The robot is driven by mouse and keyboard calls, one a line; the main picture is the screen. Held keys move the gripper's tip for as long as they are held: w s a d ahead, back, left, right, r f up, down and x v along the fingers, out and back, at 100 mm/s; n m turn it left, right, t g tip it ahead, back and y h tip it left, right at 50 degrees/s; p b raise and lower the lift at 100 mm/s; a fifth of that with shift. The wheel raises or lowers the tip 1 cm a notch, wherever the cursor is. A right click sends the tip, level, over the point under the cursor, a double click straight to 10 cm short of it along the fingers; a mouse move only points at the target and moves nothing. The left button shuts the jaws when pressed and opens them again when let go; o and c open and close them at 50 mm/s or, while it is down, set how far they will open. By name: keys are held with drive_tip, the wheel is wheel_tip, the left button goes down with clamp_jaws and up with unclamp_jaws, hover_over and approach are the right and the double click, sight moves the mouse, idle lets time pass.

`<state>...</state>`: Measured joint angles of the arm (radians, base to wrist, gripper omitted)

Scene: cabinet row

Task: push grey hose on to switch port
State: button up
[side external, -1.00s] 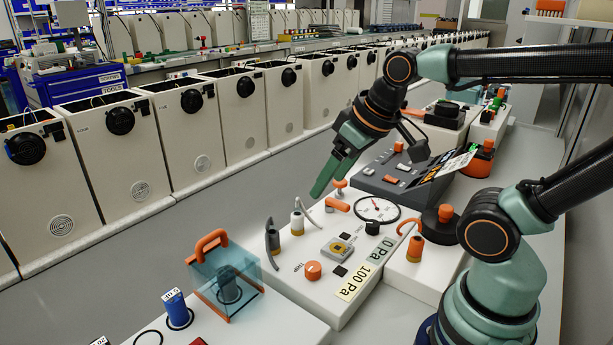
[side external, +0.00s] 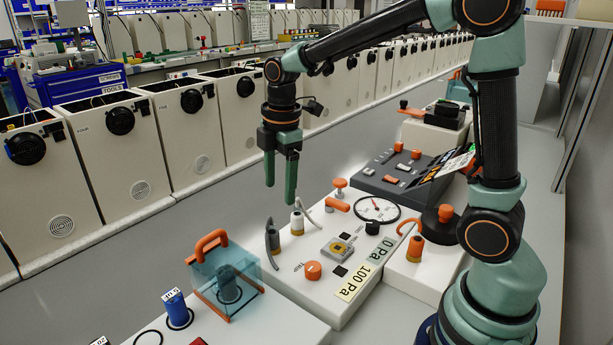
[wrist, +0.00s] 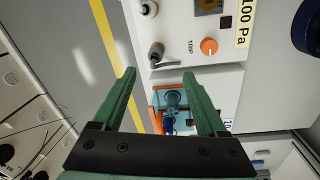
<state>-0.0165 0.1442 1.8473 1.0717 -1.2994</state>
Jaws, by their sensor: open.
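A white hose piece (side external: 297,223) stands close behind the grey hose. A clear cover with an orange handle (side external: 208,243) stands nearer the camera. The left aisle is free.

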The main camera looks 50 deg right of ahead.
sight(274, 223)
drive_tip(key=shift+w+f+n+g, duration=0.25)
drive_tip(key=shift+w+f+n, duration=0.25)
drive_tip(key=shift+f+n, duration=0.25)
drive_tip(key=shift+w+f+n+g, duration=0.25)
drive_tip(key=shift+w+f+n, duration=0.3)
drive_tip(key=shift+n, duration=0.2)
wheel_tip(274, 223, down, 7)
drive_tip(key=shift+a, duration=0.1)
drive_tip(key=shift+a+f, duration=0.15)
drive_tip(key=shift+f, duration=1.15)
drive_tip(key=shift+a+f, duration=0.15)
drive_tip(key=shift+f, duration=1.15)
clamp_jaws()
